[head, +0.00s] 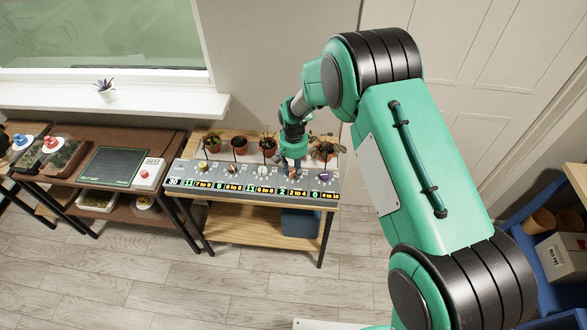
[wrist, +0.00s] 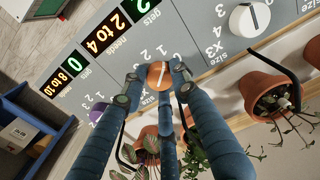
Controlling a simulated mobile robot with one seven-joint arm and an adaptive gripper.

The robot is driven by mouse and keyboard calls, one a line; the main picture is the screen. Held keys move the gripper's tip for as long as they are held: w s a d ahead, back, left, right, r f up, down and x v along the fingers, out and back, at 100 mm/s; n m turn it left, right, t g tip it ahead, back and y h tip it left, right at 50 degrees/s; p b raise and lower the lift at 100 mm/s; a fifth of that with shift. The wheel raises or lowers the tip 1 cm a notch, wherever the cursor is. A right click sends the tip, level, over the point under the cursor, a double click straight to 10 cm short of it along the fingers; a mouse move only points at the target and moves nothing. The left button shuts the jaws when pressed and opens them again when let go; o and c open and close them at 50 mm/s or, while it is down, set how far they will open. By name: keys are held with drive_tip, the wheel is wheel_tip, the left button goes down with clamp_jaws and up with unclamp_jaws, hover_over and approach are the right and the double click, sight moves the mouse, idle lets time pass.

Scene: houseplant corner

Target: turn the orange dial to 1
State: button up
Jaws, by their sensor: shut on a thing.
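The orange dial (wrist: 159,73) sits on the sloped grey panel (wrist: 205,45), with a white pointer line across its face. My gripper (wrist: 155,84) is shut on it, with dark blue fingers at its sides. Printed numbers beside the dial include 2 and 3; I cannot tell exactly which mark the line meets. The green display (wrist: 135,8) labelled "gets" reads 2, and the "needs" display (wrist: 100,35) reads 2 to 4. In the head view my gripper (head: 293,163) is over the right part of the panel and mostly hides the dial.
A white dial (wrist: 249,19) and a purple dial (wrist: 98,112) flank the orange one. Several potted plants (wrist: 268,92) stand close behind the panel, near my fingers. A brown table (head: 120,180) stands left, and a blue rack (head: 540,215) stands right.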

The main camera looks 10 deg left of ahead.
sight(294, 172)
drive_tip(key=shift+n, duration=1)
drive_tip(key=o, duration=1.2)
drive_tip(key=shift+c, duration=0.2)
drive_tip(key=shift+r, duration=0.15)
wheel_tip(294, 172, up, 12)
